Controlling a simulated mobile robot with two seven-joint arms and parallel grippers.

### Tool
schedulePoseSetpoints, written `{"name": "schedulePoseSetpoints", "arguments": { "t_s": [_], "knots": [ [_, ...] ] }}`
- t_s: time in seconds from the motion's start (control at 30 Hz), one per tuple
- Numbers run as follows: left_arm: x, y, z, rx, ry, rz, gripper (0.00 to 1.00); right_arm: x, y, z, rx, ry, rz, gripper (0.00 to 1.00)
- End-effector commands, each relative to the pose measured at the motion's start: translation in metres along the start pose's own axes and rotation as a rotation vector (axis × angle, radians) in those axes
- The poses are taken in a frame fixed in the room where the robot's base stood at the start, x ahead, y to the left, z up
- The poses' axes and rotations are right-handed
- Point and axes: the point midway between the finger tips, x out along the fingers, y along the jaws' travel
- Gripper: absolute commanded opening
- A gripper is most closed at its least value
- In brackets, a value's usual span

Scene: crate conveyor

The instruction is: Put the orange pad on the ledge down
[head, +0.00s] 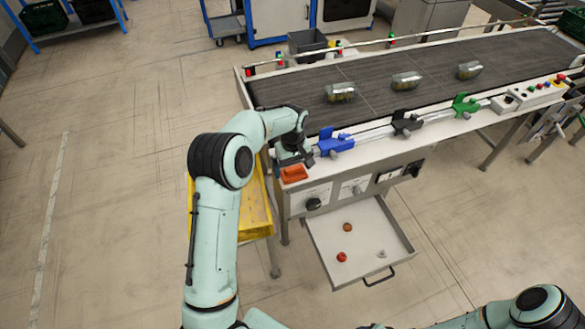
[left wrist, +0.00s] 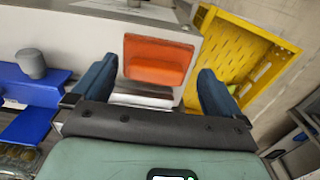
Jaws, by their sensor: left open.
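The orange pad (head: 294,173) lies on the white ledge (head: 318,178) at the near left corner of the conveyor. In the left wrist view the orange pad (left wrist: 158,60) sits ahead of my gripper, roughly centred between the two blue fingers. My left gripper (head: 292,160) is open, right beside the pad, with its fingers (left wrist: 158,82) apart and nothing held between them. I cannot tell whether a finger touches the pad. My right gripper is not in view; only part of my right arm shows at the lower right.
A blue clamp (head: 335,142) on a rail stands just right of the gripper. An open drawer (head: 345,236) holding small items juts out below. A yellow container (head: 258,205) is below left. Several jars (head: 340,92) lie on the belt. Black and green clamps are farther right.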

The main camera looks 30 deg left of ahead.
Motion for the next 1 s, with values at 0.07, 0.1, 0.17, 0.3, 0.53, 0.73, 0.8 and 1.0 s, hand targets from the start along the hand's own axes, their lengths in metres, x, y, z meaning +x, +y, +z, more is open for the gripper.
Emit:
{"name": "schedulePoseSetpoints", "arguments": {
  "t_s": [0.07, 0.1, 0.17, 0.3, 0.53, 0.73, 0.8, 1.0],
  "knots": [
    [-0.015, 0.000, 0.000, 0.000, 0.003, 0.003, 1.00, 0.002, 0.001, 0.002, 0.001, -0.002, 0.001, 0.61],
    [-0.024, 0.000, -0.001, -0.001, 0.004, 0.004, 1.00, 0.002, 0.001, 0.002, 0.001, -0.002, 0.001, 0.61],
    [-0.037, 0.001, 0.000, 0.000, 0.004, 0.004, 1.00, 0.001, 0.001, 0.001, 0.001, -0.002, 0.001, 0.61],
    [-0.068, 0.001, 0.000, 0.000, 0.004, 0.004, 1.00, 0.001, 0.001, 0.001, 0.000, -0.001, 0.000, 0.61],
    [-0.103, 0.000, 0.000, 0.000, 0.001, 0.002, 1.00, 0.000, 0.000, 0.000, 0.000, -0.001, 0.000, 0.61],
    [-0.111, 0.000, 0.000, 0.000, -0.001, 0.000, 1.00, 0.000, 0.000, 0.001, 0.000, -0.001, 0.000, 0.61],
    [-0.112, 0.000, 0.000, 0.000, -0.001, 0.000, 1.00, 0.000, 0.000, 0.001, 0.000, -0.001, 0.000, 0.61],
    [-0.111, 0.000, 0.000, 0.000, 0.000, 0.000, 1.00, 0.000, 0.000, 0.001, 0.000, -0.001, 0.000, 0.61]
  ]
}}
